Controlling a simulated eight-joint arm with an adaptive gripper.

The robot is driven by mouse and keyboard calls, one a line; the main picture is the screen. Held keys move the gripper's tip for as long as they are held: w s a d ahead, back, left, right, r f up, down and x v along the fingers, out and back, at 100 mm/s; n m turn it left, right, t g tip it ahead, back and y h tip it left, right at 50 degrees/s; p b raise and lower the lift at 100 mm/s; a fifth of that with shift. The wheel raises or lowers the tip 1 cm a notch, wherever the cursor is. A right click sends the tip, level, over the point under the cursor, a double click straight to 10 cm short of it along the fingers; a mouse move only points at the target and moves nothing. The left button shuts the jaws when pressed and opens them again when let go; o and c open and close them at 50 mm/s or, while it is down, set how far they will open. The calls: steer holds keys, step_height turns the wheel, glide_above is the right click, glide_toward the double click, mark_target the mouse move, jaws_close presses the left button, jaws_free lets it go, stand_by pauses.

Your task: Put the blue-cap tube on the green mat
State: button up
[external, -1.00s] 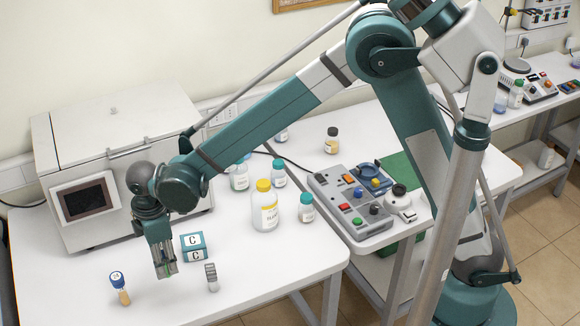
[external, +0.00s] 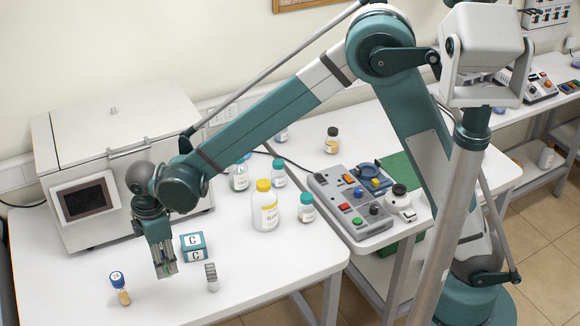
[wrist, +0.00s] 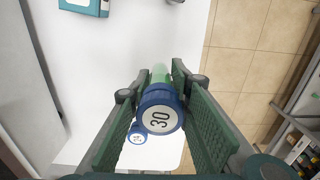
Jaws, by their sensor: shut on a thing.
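My gripper (external: 165,262) is shut on a blue-cap tube, low over the left part of the white table. In the wrist view this tube (wrist: 158,112) has a blue cap marked 30 and a green body, and it sits between the fingers. In the external view the fingers mostly hide it. A second blue-cap tube (external: 120,290), with tan contents, stands on the table left of my gripper; its cap also shows in the wrist view (wrist: 137,138). The green mat (external: 398,172) lies on the right-hand table, partly hidden behind my arm.
A grey-topped tube (external: 211,277) and a teal box marked C (external: 193,247) stand close right of my gripper. A yellow-cap bottle (external: 265,210) and small bottles stand mid-table. A control panel (external: 352,203) lies before the mat. A centrifuge-like machine (external: 115,150) stands behind.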

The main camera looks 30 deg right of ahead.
steer(key=r, duration=1.1)
steer(key=shift+w+d+r, duration=0.25)
steer(key=shift+w+r, duration=0.05)
steer(key=shift+r, duration=0.1)
steer(key=w+d+m, duration=0.4)
steer(key=w+d, duration=1.3)
steer(key=d, duration=0.1)
steer(key=w+d+m+p, duration=0.15)
steer(key=w+d, duration=0.35)
steer(key=d, duration=0.8)
steer(key=w+d+m, duration=0.2)
steer(key=w+d, duration=0.3)
steer(key=d, duration=0.8)
steer(key=s+d+m+p, duration=0.1)
steer(key=s+d+m, duration=0.15)
steer(key=d, duration=1.55)
steer(key=s+d+m, duration=0.2)
steer(key=d+m, duration=0.1)
steer(key=d, duration=1.4)
steer(key=s+d+m+p, duration=0.1)
steer(key=s+d+m, duration=0.15)
steer(key=d, duration=1.55)
step_height(320, 180, down, 11)
